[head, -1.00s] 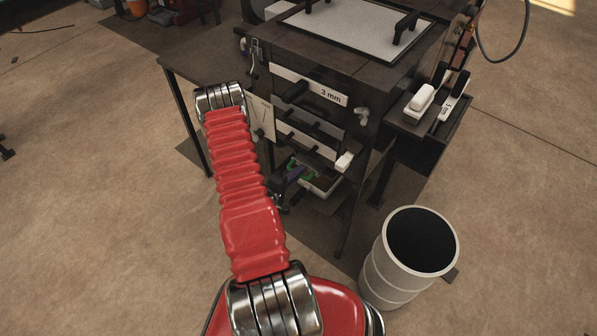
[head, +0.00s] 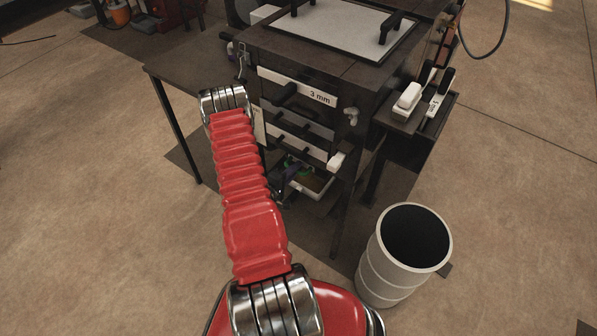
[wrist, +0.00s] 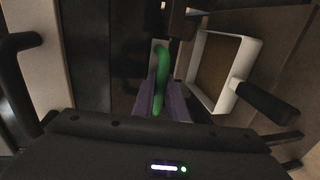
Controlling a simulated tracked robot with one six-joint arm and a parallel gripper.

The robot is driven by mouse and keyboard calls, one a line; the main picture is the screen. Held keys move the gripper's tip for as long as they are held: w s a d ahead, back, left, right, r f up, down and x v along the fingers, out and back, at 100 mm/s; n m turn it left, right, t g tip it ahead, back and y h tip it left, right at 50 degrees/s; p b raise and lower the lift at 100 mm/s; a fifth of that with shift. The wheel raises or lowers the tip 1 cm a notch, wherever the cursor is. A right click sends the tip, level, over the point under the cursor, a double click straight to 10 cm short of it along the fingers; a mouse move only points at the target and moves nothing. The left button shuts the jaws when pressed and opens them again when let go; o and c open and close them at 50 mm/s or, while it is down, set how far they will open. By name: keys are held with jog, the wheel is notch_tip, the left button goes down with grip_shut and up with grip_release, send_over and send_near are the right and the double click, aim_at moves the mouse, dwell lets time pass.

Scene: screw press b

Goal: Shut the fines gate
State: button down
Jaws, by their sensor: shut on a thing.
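A green curved handle (wrist: 161,66) rises from a pale plate in the middle of the wrist view; I take it as the fines gate's handle. My gripper (wrist: 160,103) has purple fingers, one on each side of the green handle, and is shut on it. In the head view my gripper (head: 283,180) is low at the front of the dark machine, under the drawers, partly hidden by my red arm. A bit of green (head: 290,163) shows there. The gate's own plate is hard to make out, and I cannot tell how far it is open.
A white tray (wrist: 255,62) with brown contents and a black handle is close right of my fingers. The 3 mm drawer (head: 318,98) and others are above. A drum (head: 366,268) stands at right front. Floor left is clear.

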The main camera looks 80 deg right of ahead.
jog(key=shift+s+d+f, duration=0.1)
jog(key=shift+d, duration=0.1)
jog(key=c, duration=1.8)
grip_release()
jog(key=shift+d, duration=0.1)
jog(key=shift+c, duration=0.2)
jog(key=shift+o, duration=0.4)
jog(key=shift+r, duration=0.2)
jog(key=shift+d+r, duration=0.1)
jog(key=shift+r, duration=0.05)
jog(key=f+v, duration=0.1)
jog(key=v, duration=1.3)
jog(key=shift+a, duration=0.2)
jog(key=shift+r, duration=0.1)
